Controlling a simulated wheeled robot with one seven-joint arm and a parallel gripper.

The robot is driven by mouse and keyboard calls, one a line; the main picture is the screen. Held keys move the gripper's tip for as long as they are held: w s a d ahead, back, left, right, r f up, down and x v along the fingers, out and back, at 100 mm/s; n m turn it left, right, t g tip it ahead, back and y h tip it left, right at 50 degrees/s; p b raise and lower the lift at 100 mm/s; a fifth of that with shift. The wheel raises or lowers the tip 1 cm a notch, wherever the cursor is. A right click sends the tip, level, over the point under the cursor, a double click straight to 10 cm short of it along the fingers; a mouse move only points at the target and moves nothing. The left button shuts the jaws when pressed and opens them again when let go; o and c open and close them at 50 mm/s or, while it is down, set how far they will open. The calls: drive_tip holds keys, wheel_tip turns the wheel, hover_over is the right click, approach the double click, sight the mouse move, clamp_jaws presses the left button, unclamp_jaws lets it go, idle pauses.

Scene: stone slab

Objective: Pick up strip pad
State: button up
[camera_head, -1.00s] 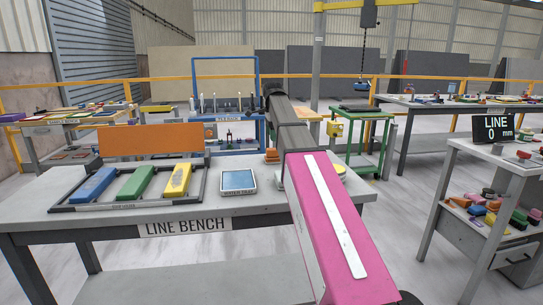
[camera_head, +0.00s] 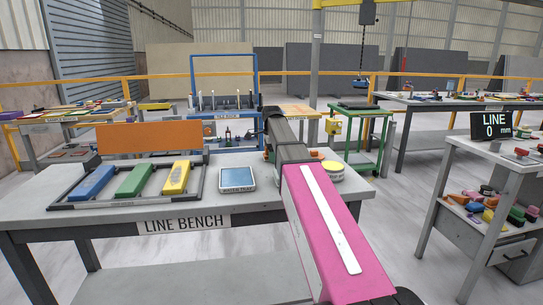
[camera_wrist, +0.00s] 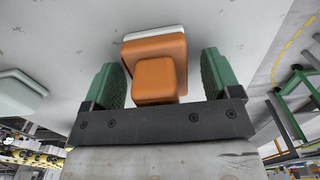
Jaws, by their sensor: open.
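An orange block (camera_wrist: 158,55) with a smaller raised orange top and a pale layer along one edge, likely the strip pad, lies on the pale bench top in the wrist view. My gripper (camera_wrist: 165,82) is open, with its green-padded fingers on either side of the block's raised part. Gaps show on both sides, wider on the right. In the head view the block is mostly hidden behind my arm, on the right part of the line bench (camera_head: 110,223).
A dark rack (camera_head: 68,206) holding blue, green and yellow bars stands left on the bench. A water tray (camera_head: 238,178) lies right of it, and a round yellow-topped tin (camera_head: 332,170) stands right of my arm. A side table (camera_head: 470,155) stands at the right.

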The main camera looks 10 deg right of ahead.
drive_tip(key=c, duration=1.1)
drive_tip(key=shift+o, duration=0.2)
drive_tip(key=shift+r, duration=0.85)
wheel_tip(320, 180, up, 3)
drive_tip(key=shift+f, duration=0.1)
drive_tip(key=s+a+r, duration=0.4)
drive_tip(key=a+r, duration=0.2)
drive_tip(key=a, duration=0.4)
drive_tip(key=shift+s+a+r, duration=0.25)
drive_tip(key=shift+a+r, duration=0.05)
drive_tip(key=shift+a, duration=0.1)
